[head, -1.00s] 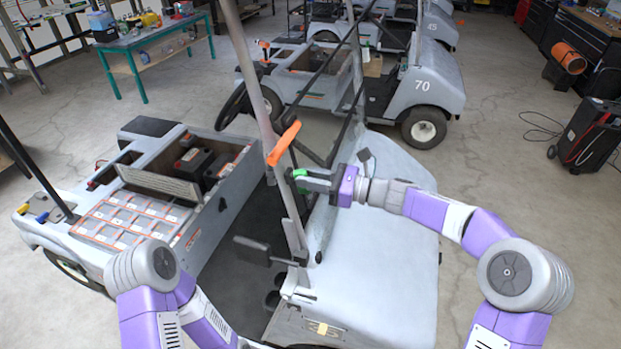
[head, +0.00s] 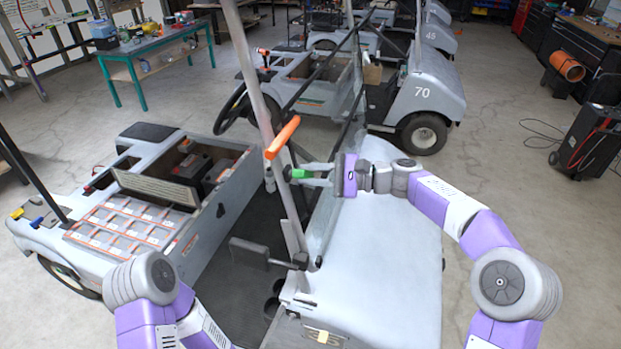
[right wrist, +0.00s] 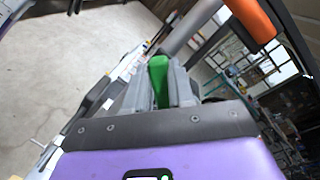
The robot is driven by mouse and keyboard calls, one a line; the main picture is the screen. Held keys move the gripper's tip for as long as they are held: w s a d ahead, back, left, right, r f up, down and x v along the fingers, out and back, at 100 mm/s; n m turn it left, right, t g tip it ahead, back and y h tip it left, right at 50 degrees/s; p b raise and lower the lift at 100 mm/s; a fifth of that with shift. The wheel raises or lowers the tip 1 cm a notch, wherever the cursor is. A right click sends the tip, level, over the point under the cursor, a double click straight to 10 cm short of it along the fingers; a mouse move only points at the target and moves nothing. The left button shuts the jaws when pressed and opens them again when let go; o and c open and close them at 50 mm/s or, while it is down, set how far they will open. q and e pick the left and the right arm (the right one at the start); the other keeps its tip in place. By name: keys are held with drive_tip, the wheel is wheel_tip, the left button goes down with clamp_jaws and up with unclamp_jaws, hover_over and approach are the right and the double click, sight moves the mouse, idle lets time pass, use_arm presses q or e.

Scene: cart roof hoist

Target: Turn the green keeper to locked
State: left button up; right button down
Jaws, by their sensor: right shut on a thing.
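The green keeper (head: 300,173) is a small green piece beside the grey post of the cart, just below an orange handle (head: 283,137). My right gripper (head: 308,174) reaches it from the right and is shut on it. In the right wrist view the green keeper (right wrist: 159,80) stands between the two grey fingers, with the orange handle (right wrist: 250,22) above right. The fingers hide part of the keeper, and I cannot read any locked mark. My left arm shows at lower left, but its gripper is out of view.
The cart's grey post (head: 262,100) rises close to my right gripper. The pale cart body (head: 375,250) lies under my right arm. Another cart marked 70 (head: 425,92) stands behind.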

drive_tip(key=n+b, duration=0.1)
drive_tip(key=n, duration=0.3)
drive_tip(key=shift+n+g+h, duration=0.3)
drive_tip(key=shift+n+h, duration=0.1)
drive_tip(key=shift+n+b, duration=0.4)
drive_tip(key=shift+n, duration=1.2)
drive_tip(key=shift+r+n+h, duration=0.1)
drive_tip(key=shift+n+h, duration=0.2)
drive_tip(key=c, duration=1)
unclamp_jaws()
drive_tip(key=shift+o, duration=0.2)
drive_tip(key=shift+d, duration=0.15)
drive_tip(key=w+v, duration=0.1)
drive_tip(key=v, duration=0.6)
drive_tip(key=shift+s, duration=0.4)
drive_tip(key=shift+d, duration=0.15)
